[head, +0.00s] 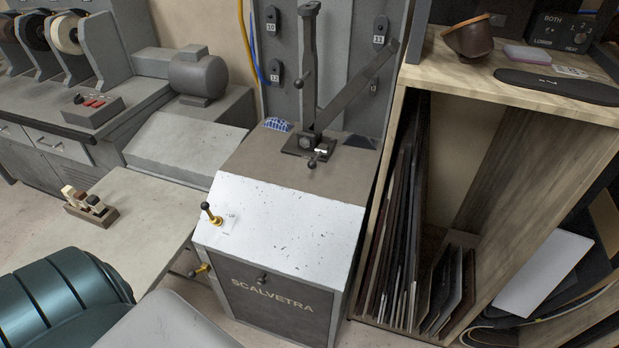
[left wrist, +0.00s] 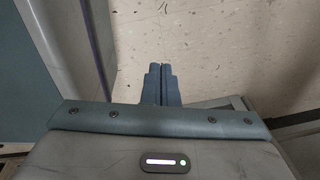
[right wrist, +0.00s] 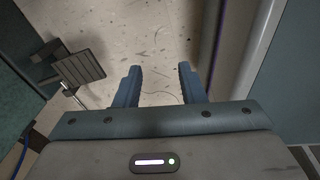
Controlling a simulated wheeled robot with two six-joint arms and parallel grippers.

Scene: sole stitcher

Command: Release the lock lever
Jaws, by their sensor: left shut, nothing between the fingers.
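The grey stitcher cabinet marked SCALVETRA (head: 271,294) stands at the centre of the head view. A brass lever with a black knob (head: 211,214) rises from the left of its pale sloping top. A second brass lever (head: 199,270) sticks out of its left side. A small dark lever (head: 318,157) sits at the foot of the upright arm (head: 309,75) on top. I cannot tell which is the lock lever. My left gripper (left wrist: 160,68) is shut and empty over speckled floor. My right gripper (right wrist: 158,75) is open and empty over the floor. Neither gripper shows in the head view.
A wooden shelf unit (head: 500,105) with upright sheets stands close on the machine's right. A pale bench (head: 110,215) with a small wooden block holder (head: 92,208) is on the left. In the right wrist view a ribbed plate (right wrist: 82,68) stands above the floor at left.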

